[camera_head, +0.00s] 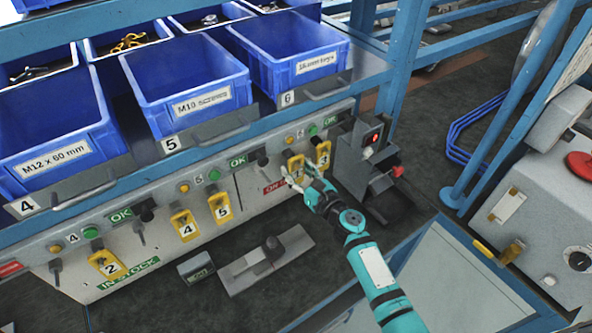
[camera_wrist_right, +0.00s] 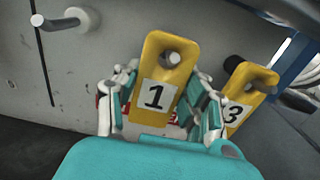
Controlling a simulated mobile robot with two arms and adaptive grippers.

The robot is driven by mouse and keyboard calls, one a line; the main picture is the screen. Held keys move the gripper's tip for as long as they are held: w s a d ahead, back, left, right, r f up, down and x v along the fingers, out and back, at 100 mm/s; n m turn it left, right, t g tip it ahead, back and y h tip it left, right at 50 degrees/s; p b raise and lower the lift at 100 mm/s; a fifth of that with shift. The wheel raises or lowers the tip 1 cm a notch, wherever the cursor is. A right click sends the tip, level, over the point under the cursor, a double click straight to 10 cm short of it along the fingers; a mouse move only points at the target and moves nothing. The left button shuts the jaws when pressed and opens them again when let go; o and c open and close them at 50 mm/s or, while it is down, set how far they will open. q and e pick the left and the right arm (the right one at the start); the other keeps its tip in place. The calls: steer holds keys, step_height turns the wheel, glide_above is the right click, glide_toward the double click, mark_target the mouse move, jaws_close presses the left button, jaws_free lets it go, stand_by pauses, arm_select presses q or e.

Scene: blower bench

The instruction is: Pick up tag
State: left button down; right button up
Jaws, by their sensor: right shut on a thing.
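A yellow tag marked 1 (camera_wrist_right: 158,98) fills the middle of the right wrist view, with a peg end showing in its hole. My right gripper (camera_wrist_right: 160,110) is shut on this tag, one finger at each side. In the head view the tag (camera_head: 295,166) is at the panel's right part, with my right gripper (camera_head: 305,187) at it. A yellow tag marked 3 (camera_wrist_right: 243,98) hangs close to the right; it also shows in the head view (camera_head: 323,154). Tags 2 (camera_head: 106,264), 4 (camera_head: 185,226) and 5 (camera_head: 220,207) hang further left. My left gripper is out of view.
Blue bins (camera_head: 187,80) stand on the shelf above the panel. A dark device with a red display (camera_head: 368,142) stands just right of the gripper. A grey plate with a black block (camera_head: 266,257) and a small display box (camera_head: 196,267) lie on the bench.

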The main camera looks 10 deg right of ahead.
steer(key=shift+r, duration=0.35)
steer(key=b+v, duration=0.1)
steer(key=v, duration=1.7)
steer(key=shift+r+b, duration=0.35)
steer(key=shift+d+f, duration=0.1)
steer(key=b+v, duration=0.3)
steer(key=v, duration=0.4)
steer(key=shift+s, duration=0.25)
stand_by(0.4)
